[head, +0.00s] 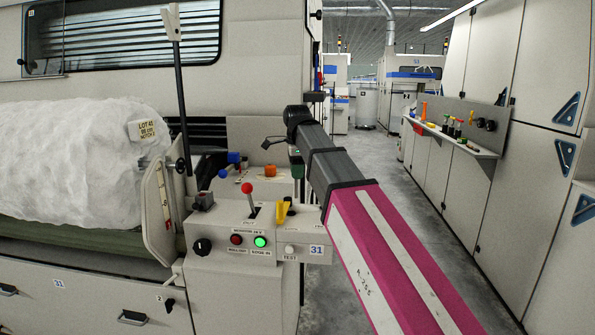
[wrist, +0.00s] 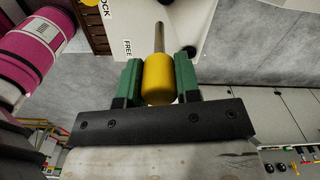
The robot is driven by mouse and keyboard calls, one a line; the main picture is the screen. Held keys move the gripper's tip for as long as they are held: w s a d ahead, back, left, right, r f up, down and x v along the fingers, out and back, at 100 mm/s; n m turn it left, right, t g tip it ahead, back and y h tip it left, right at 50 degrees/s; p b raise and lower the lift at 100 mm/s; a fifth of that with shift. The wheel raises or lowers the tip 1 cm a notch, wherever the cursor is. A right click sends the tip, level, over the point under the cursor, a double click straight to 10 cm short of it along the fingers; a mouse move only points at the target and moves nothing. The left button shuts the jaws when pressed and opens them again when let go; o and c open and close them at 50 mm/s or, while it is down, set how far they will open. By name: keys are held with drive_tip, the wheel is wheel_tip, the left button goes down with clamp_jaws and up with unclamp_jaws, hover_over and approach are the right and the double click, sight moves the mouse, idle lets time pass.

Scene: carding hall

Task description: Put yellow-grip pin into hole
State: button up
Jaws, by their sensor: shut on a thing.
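In the wrist view, my gripper (wrist: 158,82) has its green fingers shut on the yellow grip of the pin (wrist: 159,80). The pin's bare metal shank (wrist: 160,38) points away from the gripper, over or beside a pale plate (wrist: 142,22) lettered FREE and LOCK. I cannot tell whether the tip touches anything. No hole can be made out clearly. In the head view, a green part of my gripper (head: 297,165) shows beyond the control box, partly covered by my arm. The pin cannot be made out there.
The control box (head: 232,240) carries a red-knobbed lever, buttons and a yellow part (head: 283,212). A white fibre roll (head: 75,160) lies at left. A shelf (head: 455,135) with small coloured items is at right. The grey aisle floor (head: 385,155) is clear.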

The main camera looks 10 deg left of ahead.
drive_tip(key=shift+w+a+f, duration=0.15)
drive_tip(key=shift+a+f, duration=0.15)
drive_tip(key=shift+f, duration=0.5)
drive_tip(key=shift+w+a+f, duration=0.2)
drive_tip(key=shift+a+f, duration=0.1)
drive_tip(key=shift+f, duration=0.55)
drive_tip(key=shift+w+a+f, duration=0.15)
drive_tip(key=shift+a+f, duration=0.15)
drive_tip(key=shift+f, duration=0.5)
drive_tip(key=shift+f, duration=2.75)
drive_tip(key=o, duration=1)
drive_tip(key=shift+r, duration=0.1)
wheel_tip(320, 180, up, 11)
drive_tip(key=shift+f, duration=0.2)
drive_tip(key=shift+s, duration=0.1)
